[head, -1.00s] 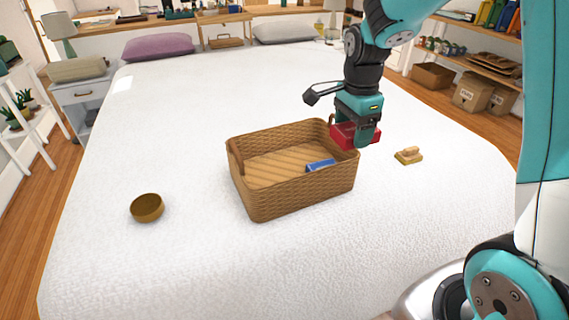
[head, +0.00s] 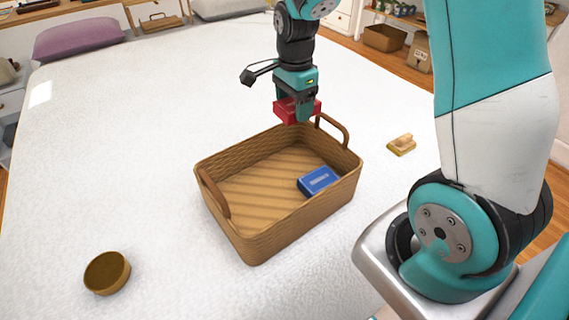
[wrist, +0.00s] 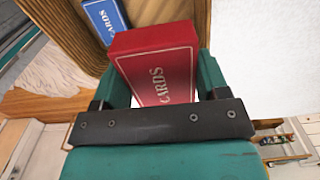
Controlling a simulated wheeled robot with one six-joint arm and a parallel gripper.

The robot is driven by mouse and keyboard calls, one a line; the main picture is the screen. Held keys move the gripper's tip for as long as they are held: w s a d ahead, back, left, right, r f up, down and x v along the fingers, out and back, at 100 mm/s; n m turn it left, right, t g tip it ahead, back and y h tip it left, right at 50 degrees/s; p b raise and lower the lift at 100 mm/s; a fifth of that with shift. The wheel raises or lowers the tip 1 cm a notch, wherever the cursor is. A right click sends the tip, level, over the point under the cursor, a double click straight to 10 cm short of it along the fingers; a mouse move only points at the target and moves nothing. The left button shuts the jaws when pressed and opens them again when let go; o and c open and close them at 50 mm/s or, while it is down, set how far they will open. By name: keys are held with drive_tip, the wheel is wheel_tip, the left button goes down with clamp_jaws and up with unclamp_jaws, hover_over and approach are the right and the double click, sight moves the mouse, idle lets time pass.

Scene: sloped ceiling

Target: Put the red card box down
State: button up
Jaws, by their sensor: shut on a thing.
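The red card box (head: 291,109) is held in my gripper (head: 298,112) above the back rim of the wicker basket (head: 262,248). In the wrist view the red card box (wrist: 156,66), marked CARDS, sits between the jaws of my gripper (wrist: 156,85), which is shut on it. The basket stands on the white bed, and a blue card box (head: 318,181) lies inside it on the right. The blue card box (wrist: 105,20) also shows in the wrist view, beyond the red one. The left part of the basket's floor is bare.
A round brown bowl (head: 107,272) is on the bed at the front left. A small wooden brush-like item (head: 402,144) lies right of the basket. The basket has raised handles at its left and right ends. The bed (head: 130,150) is clear left of and behind the basket.

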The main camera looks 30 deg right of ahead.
sight(292, 165)
wheel_tip(292, 165, down, 16)
drive_tip(key=shift+f+b, duration=0.15)
drive_tip(key=shift+b, duration=0.2)
drive_tip(key=shift+f, duration=0.2)
drive_tip(key=o, duration=1)
drive_tip(key=shift+r, duration=0.15)
